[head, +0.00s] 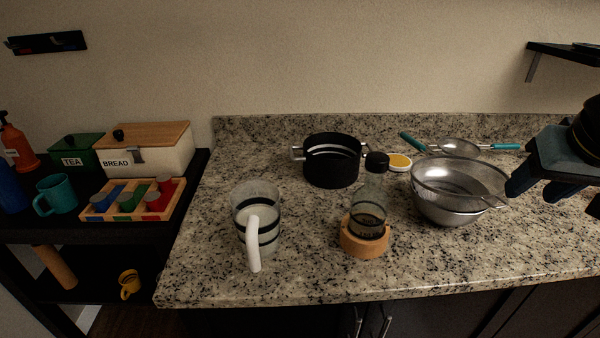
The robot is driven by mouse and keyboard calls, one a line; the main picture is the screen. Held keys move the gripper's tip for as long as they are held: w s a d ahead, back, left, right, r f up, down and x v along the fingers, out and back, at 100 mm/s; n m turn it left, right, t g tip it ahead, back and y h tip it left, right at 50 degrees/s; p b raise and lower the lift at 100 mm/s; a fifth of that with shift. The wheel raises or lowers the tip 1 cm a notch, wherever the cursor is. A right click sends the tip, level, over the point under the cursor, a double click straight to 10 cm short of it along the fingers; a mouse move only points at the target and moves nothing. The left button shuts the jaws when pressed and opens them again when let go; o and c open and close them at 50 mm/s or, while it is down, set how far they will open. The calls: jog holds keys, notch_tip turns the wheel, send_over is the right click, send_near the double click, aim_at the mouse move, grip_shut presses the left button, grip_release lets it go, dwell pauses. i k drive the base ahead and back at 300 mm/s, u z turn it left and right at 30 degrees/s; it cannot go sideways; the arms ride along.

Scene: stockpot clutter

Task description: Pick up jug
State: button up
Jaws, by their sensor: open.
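The jug (267,214) is a clear pitcher with dark bands and a white handle. It stands upright on the granite counter (310,279), near the front left, with its handle toward the front. My gripper (536,193) is at the right edge of the head view, above the counter by the metal bowl. It is open and far to the right of the jug, touching nothing that I can see. Part of my gripper is cut off by the frame edge.
A bottle (371,195) in a wooden holder (364,240) stands right of the jug. A black pot (332,160) is behind. A metal bowl (447,203) and strainer (459,147) are at right. A black shelf (120,220) with boxes stands left. Counter left of the jug is clear.

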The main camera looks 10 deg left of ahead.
aim_at(254, 204)
jog(key=u, duration=1.55)
jog(key=k, duration=0.95)
jog(key=u, duration=0.1)
jog(key=i, duration=0.85)
jog(key=z, duration=0.05)
